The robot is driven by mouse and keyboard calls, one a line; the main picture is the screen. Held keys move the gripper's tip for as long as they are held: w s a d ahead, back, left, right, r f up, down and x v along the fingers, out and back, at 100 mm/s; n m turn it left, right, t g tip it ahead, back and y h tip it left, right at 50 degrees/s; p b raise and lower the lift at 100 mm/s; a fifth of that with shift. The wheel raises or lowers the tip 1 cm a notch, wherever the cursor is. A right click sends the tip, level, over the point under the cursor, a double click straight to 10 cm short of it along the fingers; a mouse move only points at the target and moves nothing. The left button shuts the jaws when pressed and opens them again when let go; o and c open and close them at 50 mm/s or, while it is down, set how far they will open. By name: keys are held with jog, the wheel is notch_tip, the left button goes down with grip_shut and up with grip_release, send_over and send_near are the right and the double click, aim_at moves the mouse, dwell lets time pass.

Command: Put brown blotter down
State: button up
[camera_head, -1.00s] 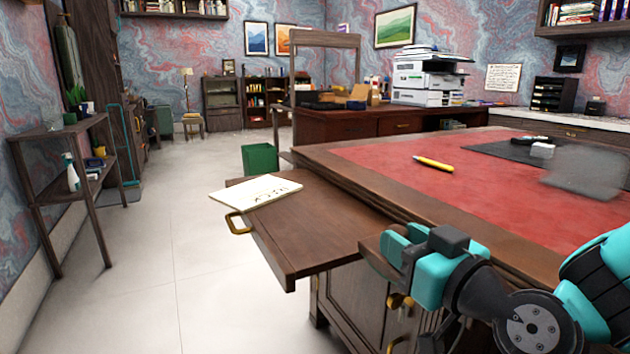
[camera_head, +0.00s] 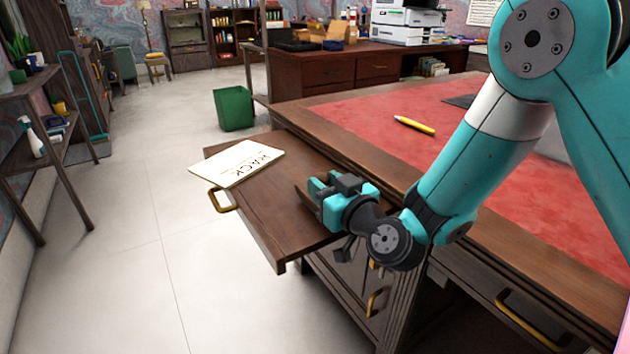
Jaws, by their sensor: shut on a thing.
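My gripper (camera_head: 320,188) is teal and black and is shut on the brown blotter (camera_head: 306,197). Only a brown edge of the blotter shows at the fingertips; the fingers cover the rest. The gripper and blotter are at the right part of the pull-out wooden board (camera_head: 250,212) at the desk's left side. I cannot tell whether the blotter touches the board or is just above it.
A pale card with handwriting (camera_head: 237,163) lies on the board's far left part. A yellow pen (camera_head: 414,125) lies on the desk's red leather top (camera_head: 370,108). A green bin (camera_head: 233,108) stands on the floor behind. The board's front left part is clear.

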jog(key=shift+w+f, duration=0.1)
jog(key=shift+f, duration=0.15)
jog(key=shift+f, duration=0.15)
jog(key=o, duration=1)
jog(key=shift+o, duration=0.2)
jog(key=shift+r, duration=0.2)
